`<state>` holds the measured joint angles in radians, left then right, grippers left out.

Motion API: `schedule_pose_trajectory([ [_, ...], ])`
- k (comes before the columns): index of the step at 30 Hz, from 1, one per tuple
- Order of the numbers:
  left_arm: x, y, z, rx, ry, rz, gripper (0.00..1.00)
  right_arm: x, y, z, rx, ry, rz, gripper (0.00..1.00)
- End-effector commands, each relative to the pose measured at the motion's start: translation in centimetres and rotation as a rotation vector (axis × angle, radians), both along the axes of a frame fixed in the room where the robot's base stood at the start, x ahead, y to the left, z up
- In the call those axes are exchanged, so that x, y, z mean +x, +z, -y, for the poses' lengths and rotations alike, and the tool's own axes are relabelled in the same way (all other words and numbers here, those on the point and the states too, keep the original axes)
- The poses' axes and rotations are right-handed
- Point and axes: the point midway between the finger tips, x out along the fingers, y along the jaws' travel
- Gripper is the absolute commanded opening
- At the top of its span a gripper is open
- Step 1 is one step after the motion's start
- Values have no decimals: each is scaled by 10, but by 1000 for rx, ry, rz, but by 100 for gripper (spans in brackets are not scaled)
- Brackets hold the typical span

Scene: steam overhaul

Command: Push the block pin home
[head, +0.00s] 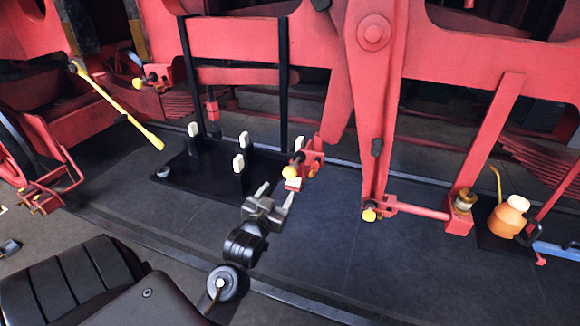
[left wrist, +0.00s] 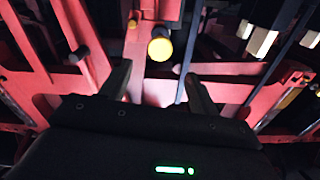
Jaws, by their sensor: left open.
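A pin with a round yellow head (head: 290,172) sits at a red bracket (head: 312,160) near the middle of the head view; I take it to be the block pin. In the left wrist view a yellow round head (left wrist: 160,49) shows just beyond and between the finger tips, apparently the same pin. My left gripper (head: 277,193) is open and empty, just in front of and below the yellow head, with a visible gap. It also shows in the left wrist view (left wrist: 160,82). How far the pin is in is hidden. My right gripper is not in view.
A black stand (head: 205,175) with white-topped posts is left of the pin. A red lever (head: 375,130) hangs to the right, with another yellow-headed pin (head: 369,215) at its foot. An orange oil can (head: 508,217) stands far right. A yellow-handled bar (head: 120,108) is at left.

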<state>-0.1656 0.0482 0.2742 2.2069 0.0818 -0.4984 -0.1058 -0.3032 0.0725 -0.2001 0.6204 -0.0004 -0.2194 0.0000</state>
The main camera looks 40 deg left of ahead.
Motion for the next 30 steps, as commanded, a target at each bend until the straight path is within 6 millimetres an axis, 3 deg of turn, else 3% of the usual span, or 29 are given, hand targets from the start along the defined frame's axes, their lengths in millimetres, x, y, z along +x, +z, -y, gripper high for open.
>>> schedule_pose_trajectory([
  [7,9,4,-3,2,1,6,61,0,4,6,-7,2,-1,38],
  [21,84,5,-30,1,0,4,61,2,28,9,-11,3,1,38],
  [30,102,2,-36,1,0,4,61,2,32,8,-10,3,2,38],
])
